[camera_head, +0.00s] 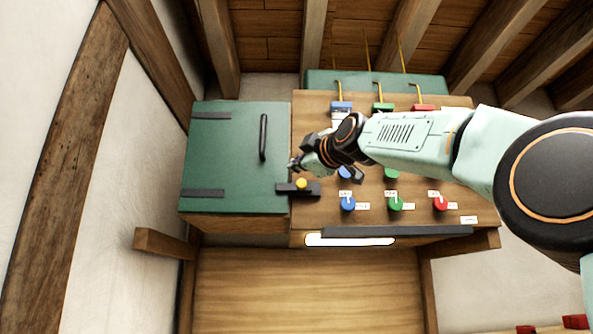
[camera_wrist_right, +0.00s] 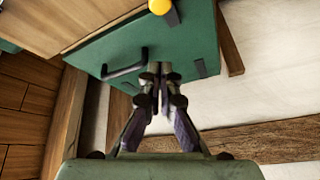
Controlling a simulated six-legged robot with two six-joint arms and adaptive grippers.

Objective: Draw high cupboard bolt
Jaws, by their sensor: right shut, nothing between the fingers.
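The green cupboard door (camera_head: 225,150) is closed, with a black upright handle (camera_head: 263,137). It also shows in the right wrist view (camera_wrist_right: 193,45). A dark bolt (camera_head: 285,188) with a round yellow-orange knob (camera_head: 302,183) lies across the seam between the door's lower right edge and the wooden panel. In the right wrist view the knob (camera_wrist_right: 160,6) is at the top edge. My right gripper (camera_head: 293,164) is just above the knob and apart from it. Its fingers (camera_wrist_right: 161,70) are together and empty. My left gripper is not in view.
The wooden panel (camera_head: 318,212) right of the door carries blue, green and red knobs with labels, partly hidden by my right arm. A dark ledge (camera_head: 400,231) with a white light strip (camera_head: 350,240) runs below it. Roof beams slope overhead.

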